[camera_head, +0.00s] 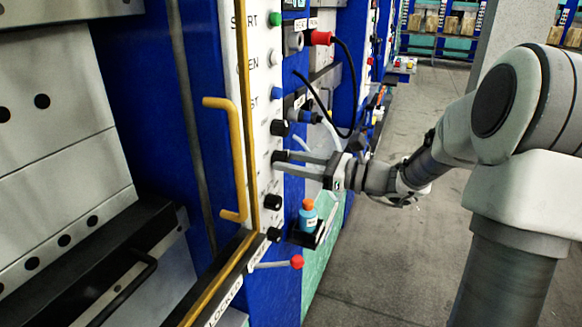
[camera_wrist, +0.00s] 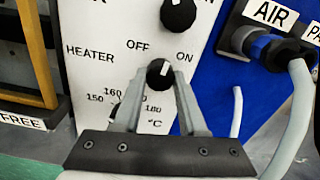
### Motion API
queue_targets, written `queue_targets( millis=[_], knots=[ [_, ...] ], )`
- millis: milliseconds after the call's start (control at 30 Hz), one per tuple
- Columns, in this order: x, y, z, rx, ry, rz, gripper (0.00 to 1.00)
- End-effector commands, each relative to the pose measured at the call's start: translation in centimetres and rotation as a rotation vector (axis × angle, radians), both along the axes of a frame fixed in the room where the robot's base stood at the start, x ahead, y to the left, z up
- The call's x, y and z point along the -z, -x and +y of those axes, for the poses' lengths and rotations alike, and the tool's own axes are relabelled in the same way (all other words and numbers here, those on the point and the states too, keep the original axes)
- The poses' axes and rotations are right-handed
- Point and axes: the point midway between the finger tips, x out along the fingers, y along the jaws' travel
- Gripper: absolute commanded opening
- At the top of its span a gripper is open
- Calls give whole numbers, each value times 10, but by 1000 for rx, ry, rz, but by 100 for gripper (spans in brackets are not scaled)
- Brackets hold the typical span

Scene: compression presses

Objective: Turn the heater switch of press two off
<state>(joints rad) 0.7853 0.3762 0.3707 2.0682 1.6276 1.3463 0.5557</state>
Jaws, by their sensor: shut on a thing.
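The heater switch is a round black knob (camera_wrist: 159,72) with a white pointer mark, on a white panel, between the labels HEATER, OFF and ON. Its white mark appears to lean up and right, toward ON. My gripper (camera_wrist: 158,83) is shut on this knob, with one finger on each side of it. In the head view my gripper (camera_head: 280,162) reaches from the right to the white panel strip, and its fingertips partly hide the knob (camera_head: 278,156).
Another black knob (camera_wrist: 178,14) sits just above. A temperature scale lies below, partly hidden by my fingers. An AIR connector (camera_wrist: 268,48) with hoses is at right. In the head view, a yellow handle (camera_head: 236,160), a blue bottle (camera_head: 308,217) and a red-tipped lever (camera_head: 296,262) are close by.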

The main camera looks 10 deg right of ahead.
Motion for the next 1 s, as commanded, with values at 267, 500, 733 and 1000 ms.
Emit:
queue_targets(
  millis=[267, 500, 733, 1000],
  knots=[
    [4, 0, 0, -1, 155, -213, 0],
    [4, 0, 0, 0, 268, -367, 0],
    [3, 0, 0, -1, 340, -468, 0],
    [1, -1, -1, -1, 379, -522, 0]
  ],
)
